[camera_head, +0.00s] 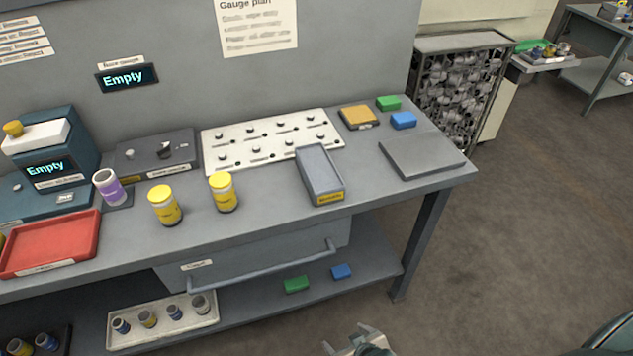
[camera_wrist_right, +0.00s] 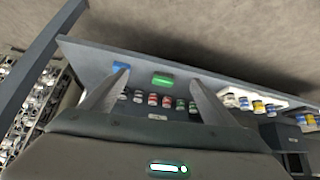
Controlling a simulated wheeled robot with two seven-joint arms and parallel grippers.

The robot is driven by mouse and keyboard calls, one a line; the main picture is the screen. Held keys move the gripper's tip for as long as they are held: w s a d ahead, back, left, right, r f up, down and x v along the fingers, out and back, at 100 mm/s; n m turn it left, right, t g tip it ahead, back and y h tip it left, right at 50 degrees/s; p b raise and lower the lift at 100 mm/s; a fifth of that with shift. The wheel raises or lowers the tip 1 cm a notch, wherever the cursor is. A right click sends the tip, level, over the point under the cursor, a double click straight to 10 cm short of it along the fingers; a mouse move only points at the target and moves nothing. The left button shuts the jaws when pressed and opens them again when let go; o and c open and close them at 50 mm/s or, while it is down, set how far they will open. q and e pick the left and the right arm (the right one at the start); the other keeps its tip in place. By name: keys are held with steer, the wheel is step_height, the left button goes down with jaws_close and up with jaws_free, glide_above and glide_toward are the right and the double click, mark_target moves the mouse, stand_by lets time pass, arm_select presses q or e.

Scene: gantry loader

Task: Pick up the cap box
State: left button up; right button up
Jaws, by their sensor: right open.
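I cannot read any label that clearly says cap box. The likeliest thing is a long grey box (camera_head: 318,172) with a yellow label on its front end, lying on the bench right of the yellow-lidded jars. My right gripper (camera_head: 354,338) is at the bottom edge of the head view, in front of the bench and well below the box. In the right wrist view my right gripper (camera_wrist_right: 159,76) has its two fingers spread, with nothing held between them. Beyond the fingers is the lower shelf with a green block (camera_wrist_right: 163,79) and a blue block (camera_wrist_right: 120,67). My left gripper is not in view.
Two yellow-lidded jars (camera_head: 165,205), a white pegged board (camera_head: 270,139), and a flat grey plate (camera_head: 422,157) are near the box. A drawer with a bar handle (camera_head: 265,270) is under the bench top. The lower shelf holds a white tray (camera_head: 160,335). Floor at right is clear.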

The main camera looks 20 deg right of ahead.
steer(key=w+r+t+b, duration=0.2)
steer(key=w+r, duration=0.2)
steer(key=r, duration=0.5)
steer(key=m+t+b, duration=0.2)
steer(key=t+b, duration=0.1)
steer(key=t, duration=0.6)
glide_toward(329, 192)
steer(key=w, duration=0.1)
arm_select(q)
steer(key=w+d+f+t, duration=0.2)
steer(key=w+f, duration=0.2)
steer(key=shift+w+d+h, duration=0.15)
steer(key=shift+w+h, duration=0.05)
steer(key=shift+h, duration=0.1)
arm_select(e)
steer(key=shift+a+r, duration=0.1)
steer(key=shift+w, duration=0.2)
steer(key=w+p, duration=0.2)
steer(key=w, duration=0.8)
steer(key=shift+w+a, duration=0.15)
steer(key=shift+w, duration=0.8)
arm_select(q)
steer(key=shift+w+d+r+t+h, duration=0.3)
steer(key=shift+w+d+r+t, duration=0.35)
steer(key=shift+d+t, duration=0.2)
